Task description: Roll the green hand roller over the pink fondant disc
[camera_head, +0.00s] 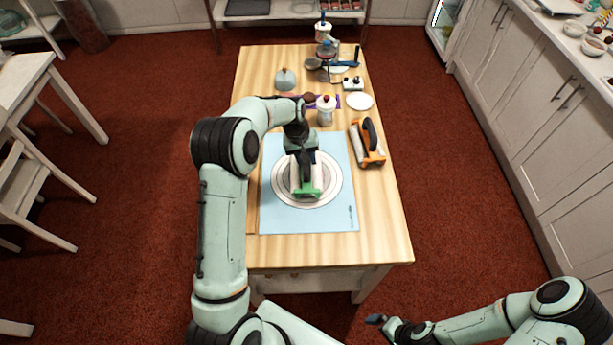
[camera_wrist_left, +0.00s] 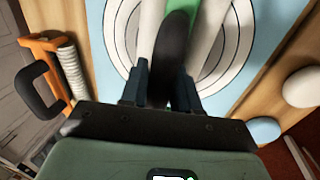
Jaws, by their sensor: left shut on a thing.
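The green hand roller (camera_head: 308,192) lies over a pale round patch with ring lines (camera_head: 335,182) on the blue mat (camera_head: 335,216). I cannot make out a distinct pink disc; the roller and gripper cover the middle. My left gripper (camera_head: 304,156) is shut on the roller's black handle (camera_wrist_left: 174,45), which stands between its fingers in the left wrist view.
An orange-framed roller with a black handle (camera_head: 368,142) stands right of the mat. A white shaker-like bottle (camera_head: 326,110), a grey-blue domed item (camera_head: 285,79), a white plate (camera_head: 359,101) and a stand with tools (camera_head: 328,62) are at the back. The mat's near part is clear.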

